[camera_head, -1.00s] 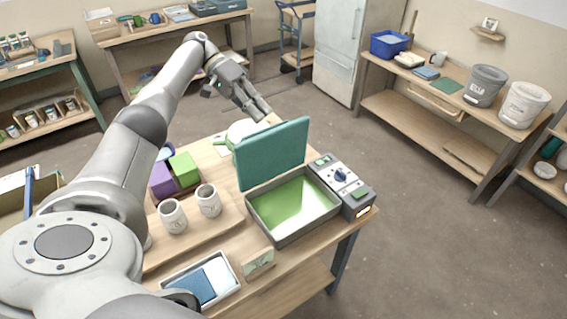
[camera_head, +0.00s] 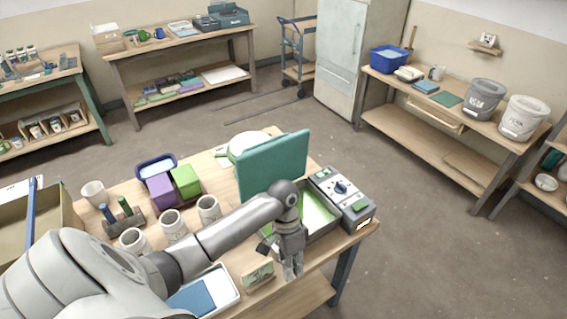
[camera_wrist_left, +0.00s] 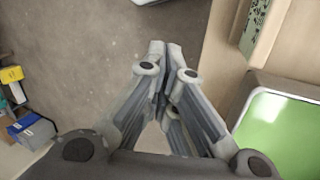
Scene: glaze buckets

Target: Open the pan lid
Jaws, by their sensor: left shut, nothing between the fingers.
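The pan (camera_head: 318,222) is a grey rectangular tray with a bright green inside, on the wooden workbench. Its teal lid (camera_head: 270,165) stands nearly upright along the pan's back-left side, so the pan is open. My left gripper (camera_head: 293,276) points down in front of the pan, apart from the lid, its fingers shut and empty. My left arm hides part of the pan and the lid's lower edge. In the left wrist view, the shut fingertips (camera_wrist_left: 165,48) are over the floor, and the green pan (camera_wrist_left: 280,135) shows at right. My right gripper is not in view.
A control box (camera_head: 345,192) with a dark knob adjoins the pan's right side. A small patterned block (camera_head: 257,275) stands beside my left gripper. Several cups, including one cup (camera_head: 209,208), and a blue-lined tray (camera_head: 228,283) are to the left. Open floor lies right of the bench.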

